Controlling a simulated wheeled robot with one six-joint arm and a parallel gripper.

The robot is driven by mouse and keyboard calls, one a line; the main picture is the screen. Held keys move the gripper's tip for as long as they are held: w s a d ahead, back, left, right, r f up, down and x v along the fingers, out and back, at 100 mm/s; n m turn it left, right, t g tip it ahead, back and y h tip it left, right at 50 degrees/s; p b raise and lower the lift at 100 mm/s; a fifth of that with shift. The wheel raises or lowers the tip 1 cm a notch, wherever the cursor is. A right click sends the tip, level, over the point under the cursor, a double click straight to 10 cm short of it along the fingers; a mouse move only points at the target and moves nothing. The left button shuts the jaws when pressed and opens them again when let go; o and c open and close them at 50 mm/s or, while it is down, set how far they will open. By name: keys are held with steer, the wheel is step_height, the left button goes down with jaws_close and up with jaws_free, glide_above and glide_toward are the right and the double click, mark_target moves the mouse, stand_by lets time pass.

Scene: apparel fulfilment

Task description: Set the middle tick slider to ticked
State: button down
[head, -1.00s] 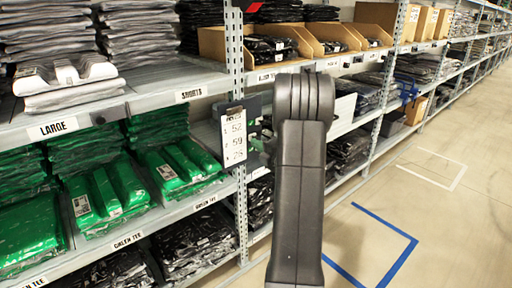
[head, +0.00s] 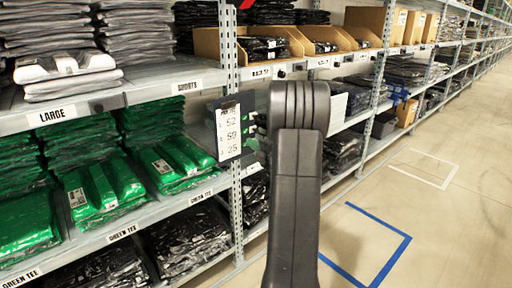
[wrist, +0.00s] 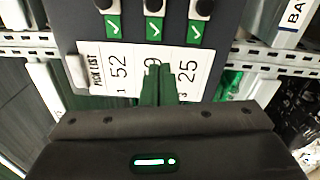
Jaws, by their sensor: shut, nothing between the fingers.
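The dark pick-list panel (wrist: 62,18) hangs on a shelf post and carries a white card (wrist: 118,75) numbered 52, 59 and 25. Past the card, the wrist view shows three dark slider knobs in a row: left (wrist: 104,4), middle (wrist: 154,6) and right (wrist: 202,8). A green square with a white tick shows beside each knob, including the middle tick (wrist: 154,29). My gripper (wrist: 158,72) is shut and empty, its green fingers in front of the card's middle number, below the middle slider. Contact is unclear. In the head view my arm hides most of the gripper by the panel (head: 229,128).
Shelves with green tee packs (head: 102,190) and grey garment stacks (head: 68,75) stand left of the panel. Cardboard bins (head: 268,45) are on the upper shelf to the right. The aisle floor (head: 450,215) on the right is clear, with blue and white tape markings.

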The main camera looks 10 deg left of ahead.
steer(key=p+v, duration=0.1)
steer(key=v, duration=0.7)
steer(key=shift+d, duration=0.5)
steer(key=shift+w, duration=0.1)
